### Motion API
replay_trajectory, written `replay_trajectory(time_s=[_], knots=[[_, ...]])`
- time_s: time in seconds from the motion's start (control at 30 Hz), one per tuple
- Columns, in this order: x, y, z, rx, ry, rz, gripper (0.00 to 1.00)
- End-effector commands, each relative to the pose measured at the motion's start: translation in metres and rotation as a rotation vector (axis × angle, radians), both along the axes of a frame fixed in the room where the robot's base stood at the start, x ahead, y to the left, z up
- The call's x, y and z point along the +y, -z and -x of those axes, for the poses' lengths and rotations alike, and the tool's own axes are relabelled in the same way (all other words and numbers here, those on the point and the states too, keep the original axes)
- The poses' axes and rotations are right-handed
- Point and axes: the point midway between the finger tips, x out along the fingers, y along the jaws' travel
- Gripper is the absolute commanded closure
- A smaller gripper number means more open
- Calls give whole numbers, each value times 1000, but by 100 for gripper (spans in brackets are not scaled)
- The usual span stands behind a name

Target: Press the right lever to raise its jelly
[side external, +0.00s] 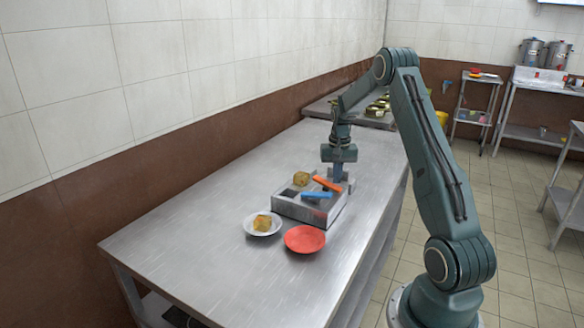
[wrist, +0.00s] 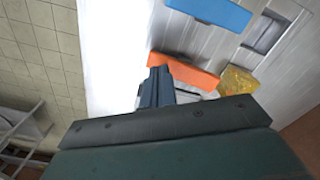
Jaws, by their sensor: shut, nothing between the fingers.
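A grey metal box (side external: 290,209) stands on the steel table and carries an orange lever (side external: 327,184) and a blue lever (side external: 317,195). A yellow-brown jelly cube (side external: 301,178) shows at the top of the box's far side. My gripper (side external: 337,178) points down at the box's far right, beside the orange lever's end. In the wrist view, the shut, empty fingers (wrist: 160,74) overlap the near end of the orange lever (wrist: 190,72); I cannot tell whether they touch it. The blue lever (wrist: 213,10) and the jelly (wrist: 238,82) also show there.
A white plate (side external: 248,230) with another jelly cube (side external: 262,223) and a red plate (side external: 305,239) sit in front of the box. The table's near left part (side external: 190,250) is clear. A wall runs along the table's left side.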

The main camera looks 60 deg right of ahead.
Motion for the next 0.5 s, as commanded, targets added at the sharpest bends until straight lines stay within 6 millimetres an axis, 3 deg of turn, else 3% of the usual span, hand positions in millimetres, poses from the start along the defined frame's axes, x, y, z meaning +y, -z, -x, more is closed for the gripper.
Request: replay_trajectory(time_s=[0.5], knots=[[0,-30,0,0,0,1,100]])
